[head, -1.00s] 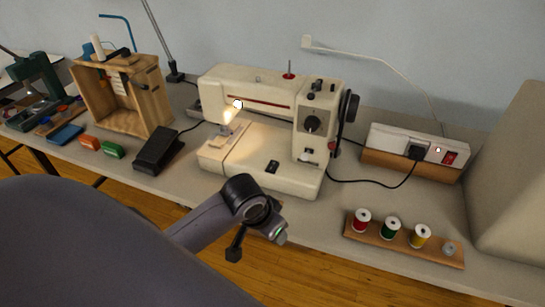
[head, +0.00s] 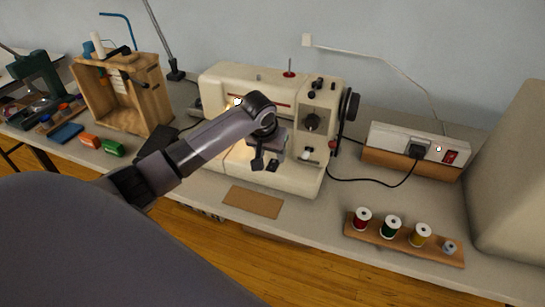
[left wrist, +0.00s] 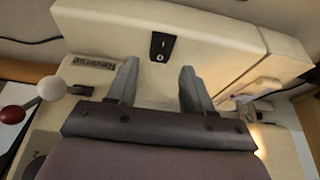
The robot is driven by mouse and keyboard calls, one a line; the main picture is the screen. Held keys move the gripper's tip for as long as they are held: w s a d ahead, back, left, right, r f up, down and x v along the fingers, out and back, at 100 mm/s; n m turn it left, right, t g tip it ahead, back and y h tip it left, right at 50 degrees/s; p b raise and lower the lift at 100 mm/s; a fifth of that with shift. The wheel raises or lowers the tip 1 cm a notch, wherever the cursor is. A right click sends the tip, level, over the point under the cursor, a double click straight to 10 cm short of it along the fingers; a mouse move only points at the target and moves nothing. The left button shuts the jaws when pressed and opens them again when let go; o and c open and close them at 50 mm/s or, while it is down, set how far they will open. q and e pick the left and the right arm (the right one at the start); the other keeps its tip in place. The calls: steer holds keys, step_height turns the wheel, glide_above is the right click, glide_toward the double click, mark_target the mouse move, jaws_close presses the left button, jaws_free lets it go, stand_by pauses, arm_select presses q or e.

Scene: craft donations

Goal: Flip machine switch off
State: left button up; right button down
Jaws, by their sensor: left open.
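The cream sewing machine (head: 225,78) stands on the table, and its lamp (head: 238,102) glows by the needle. My left gripper (head: 267,162) is in front of the machine, over its bed, and hides part of it. In the left wrist view its two fingers (left wrist: 159,68) are apart with nothing between them. A small black rocker switch (left wrist: 161,46) with white marks sits on the cream surface just beyond the fingertips, roughly centred between them. I cannot tell whether the fingers touch the machine. My right gripper is not in view.
A power strip (head: 393,139) with a red switch (head: 450,157) is at the right, with a black cord plugged in. A spool rack (head: 437,254) lies at front right. A wooden box (head: 158,90) and a black pedal (head: 157,141) are at left. A brown card (head: 252,201) lies in front.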

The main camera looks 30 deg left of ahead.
mark_target(274, 161)
arm_select(q)
steer(key=shift+x, duration=1.55)
jaws_close()
steer(key=shift+w, duration=0.15)
steer(key=shift+w+g, duration=0.15)
steer(key=shift+g, duration=0.45)
steer(key=shift+w+a+g+h, duration=0.1)
steer(key=shift+g+h, duration=0.2)
steer(key=shift+g, duration=0.4)
